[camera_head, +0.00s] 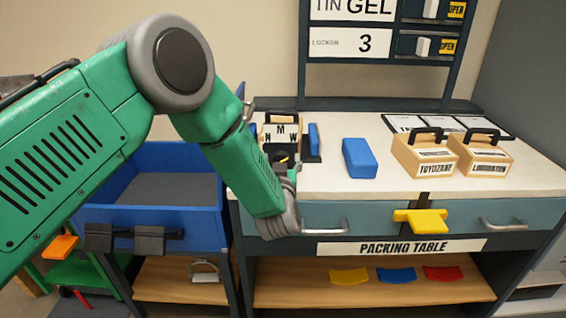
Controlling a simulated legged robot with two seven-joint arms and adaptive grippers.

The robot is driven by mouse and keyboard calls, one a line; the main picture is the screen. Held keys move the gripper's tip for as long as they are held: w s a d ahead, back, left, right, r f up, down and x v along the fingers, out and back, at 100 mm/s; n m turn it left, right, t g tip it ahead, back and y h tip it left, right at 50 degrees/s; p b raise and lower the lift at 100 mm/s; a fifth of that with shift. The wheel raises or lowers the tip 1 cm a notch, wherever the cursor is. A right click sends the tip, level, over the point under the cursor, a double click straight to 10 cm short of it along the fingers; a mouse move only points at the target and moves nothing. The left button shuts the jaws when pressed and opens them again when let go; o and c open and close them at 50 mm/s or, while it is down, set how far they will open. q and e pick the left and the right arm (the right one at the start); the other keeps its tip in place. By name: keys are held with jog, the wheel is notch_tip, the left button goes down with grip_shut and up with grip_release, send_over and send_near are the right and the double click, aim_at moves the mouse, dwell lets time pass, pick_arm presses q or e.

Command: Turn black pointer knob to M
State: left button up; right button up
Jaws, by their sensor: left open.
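A white dial plate (282,133) with black letters stands on the packing table at the back left. An M is at its top, with further letters lower on each side. The black pointer knob (280,157) appears below the letters, mostly covered by my arm and gripper. I cannot tell which way it points. My left gripper (287,164) is at the knob, pointing away from me. It is open; whether its fingers touch the knob is unclear. My right gripper is not in view.
A blue block (359,158) lies on the white tabletop (330,183), right of the dial. Wooden boxes with black handles (424,155) stand farther right. A yellow piece (420,220) sits at the drawer fronts. A blue bin (150,205) stands left of the table.

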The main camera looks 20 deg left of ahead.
pick_arm(q)
jog(key=shift+a, duration=0.45)
jog(key=shift+c, duration=0.8)
jog(key=shift+d, duration=0.25)
jog(key=c, duration=0.6)
jog(key=shift+d, duration=0.25)
jog(key=c, duration=0.4)
jog(key=shift+d, duration=0.25)
jog(key=shift+c, duration=0.2)
jog(key=shift+a, duration=0.25)
jog(key=shift+a+f+n, duration=0.1)
jog(key=shift+n, duration=0.2)
jog(key=shift+d+n, duration=0.2)
jog(key=shift+n, duration=0.7)
jog(key=n, duration=0.3)
jog(key=shift+n, duration=0.3)
jog(key=n+b, duration=0.1)
jog(key=n, duration=0.4)
jog(key=shift+f+n, duration=0.1)
jog(key=shift+n, duration=0.2)
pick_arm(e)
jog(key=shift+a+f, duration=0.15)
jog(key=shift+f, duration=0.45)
